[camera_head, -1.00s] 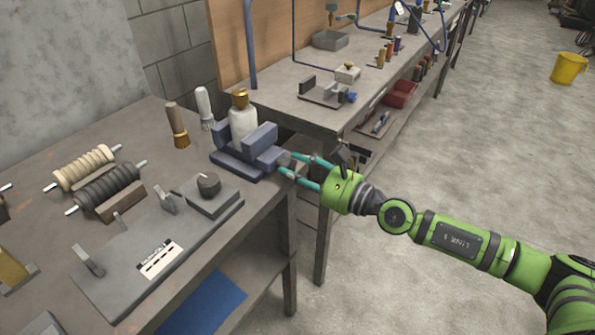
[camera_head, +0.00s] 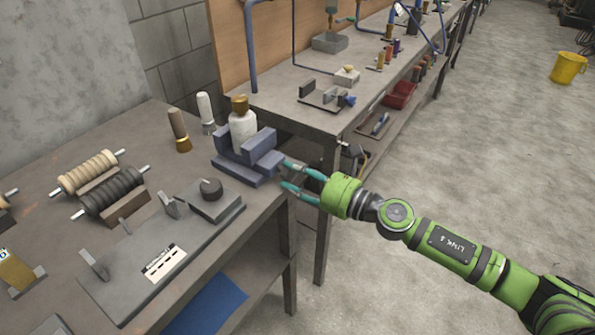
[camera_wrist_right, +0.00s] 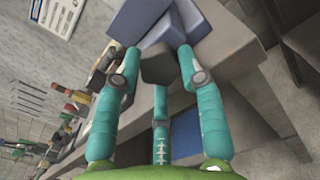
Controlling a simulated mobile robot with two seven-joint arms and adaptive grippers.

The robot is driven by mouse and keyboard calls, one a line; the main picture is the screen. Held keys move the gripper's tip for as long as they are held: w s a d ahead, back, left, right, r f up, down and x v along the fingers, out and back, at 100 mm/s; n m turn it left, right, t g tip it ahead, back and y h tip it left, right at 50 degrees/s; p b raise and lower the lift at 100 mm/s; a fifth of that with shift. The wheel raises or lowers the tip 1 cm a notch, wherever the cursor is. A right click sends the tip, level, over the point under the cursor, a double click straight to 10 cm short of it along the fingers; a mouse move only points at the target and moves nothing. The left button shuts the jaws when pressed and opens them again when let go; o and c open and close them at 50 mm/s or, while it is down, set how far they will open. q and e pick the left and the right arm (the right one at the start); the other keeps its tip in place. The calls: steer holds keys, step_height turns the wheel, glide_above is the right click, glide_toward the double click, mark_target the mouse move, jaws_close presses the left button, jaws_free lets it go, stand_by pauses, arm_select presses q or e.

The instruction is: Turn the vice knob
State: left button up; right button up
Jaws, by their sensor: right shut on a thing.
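The blue-grey vice (camera_head: 246,165) sits near the right edge of the near bench, with a white bottle (camera_head: 243,130) with a gold cap upright between its jaws. My right gripper (camera_head: 284,174) reaches in from the right at the vice's right end. In the right wrist view, its teal fingers (camera_wrist_right: 160,62) are shut around the dark grey vice knob (camera_wrist_right: 158,68), with the blue vice body (camera_wrist_right: 150,22) just beyond. In the head view the knob is mostly hidden by the fingers. My left gripper is not in view.
A grey plate (camera_head: 140,268) with a block and round dark knob (camera_head: 211,188) lies in front of the vice. Two handled tools (camera_head: 180,130) stand behind it. Coils (camera_head: 108,190) lie at left. A second bench (camera_head: 300,110) stands behind; open floor lies right.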

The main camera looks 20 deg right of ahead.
steer(key=shift+w+d+r+m+p, duration=0.15)
steer(key=shift+m+p, duration=1.15)
steer(key=shift+m, duration=1.6)
steer(key=shift+s+a+r+m+p, duration=0.1)
steer(key=shift+m+p, duration=1.15)
steer(key=shift+m, duration=1.65)
steer(key=o, duration=0.9)
steer(key=shift+w, duration=0.1)
steer(key=shift+f, duration=0.1)
